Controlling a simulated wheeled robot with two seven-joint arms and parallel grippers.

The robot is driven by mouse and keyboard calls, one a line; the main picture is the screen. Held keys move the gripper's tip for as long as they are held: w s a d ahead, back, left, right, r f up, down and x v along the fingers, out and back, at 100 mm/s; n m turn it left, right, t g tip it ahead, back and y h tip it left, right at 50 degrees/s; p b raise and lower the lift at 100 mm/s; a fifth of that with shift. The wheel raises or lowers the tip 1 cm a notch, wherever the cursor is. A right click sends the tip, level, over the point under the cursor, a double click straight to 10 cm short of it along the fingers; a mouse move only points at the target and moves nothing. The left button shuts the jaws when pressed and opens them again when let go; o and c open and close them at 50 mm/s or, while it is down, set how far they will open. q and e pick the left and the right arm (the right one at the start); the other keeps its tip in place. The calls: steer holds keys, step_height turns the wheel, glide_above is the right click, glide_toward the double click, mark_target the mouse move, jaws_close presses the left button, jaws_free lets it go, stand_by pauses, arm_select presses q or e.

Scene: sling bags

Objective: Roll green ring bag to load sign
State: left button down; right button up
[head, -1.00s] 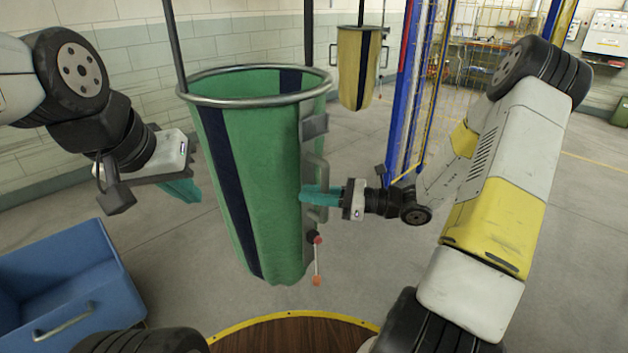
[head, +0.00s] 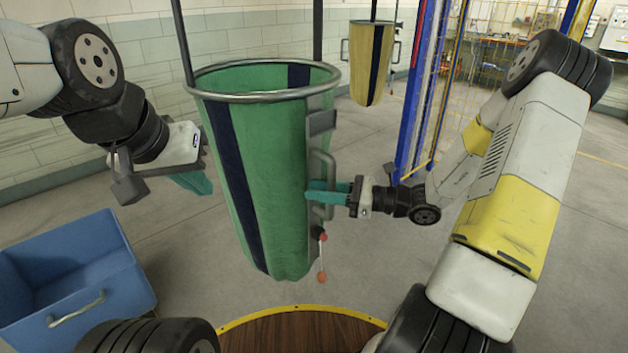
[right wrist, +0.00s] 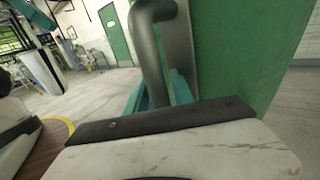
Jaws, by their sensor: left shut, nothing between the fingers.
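The green ring bag (head: 270,190) hangs in the middle of the head view, a tall green cloth bag with dark blue stripes and a metal ring rim (head: 264,96). Dark hanger rods rise from the rim. A grey bar handle (head: 329,166) is on its right side. My right gripper (head: 322,192) has teal fingers at this handle. In the right wrist view the handle bar (right wrist: 150,45) runs down between the fingers (right wrist: 157,95), which are closed around it. My left gripper (head: 196,183) is shut and empty, just left of the bag. No load sign is recognisable.
A yellow bag (head: 367,65) with a dark stripe hangs further back. Right of it stands a blue post (head: 419,90) with a wire mesh fence (head: 460,75). A blue bin (head: 75,265) is on the floor at lower left. The floor right of my right arm looks clear.

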steer(key=v, duration=0.7)
steer(key=shift+d, duration=0.25)
steer(key=shift+s+d, duration=0.1)
stand_by(0.6)
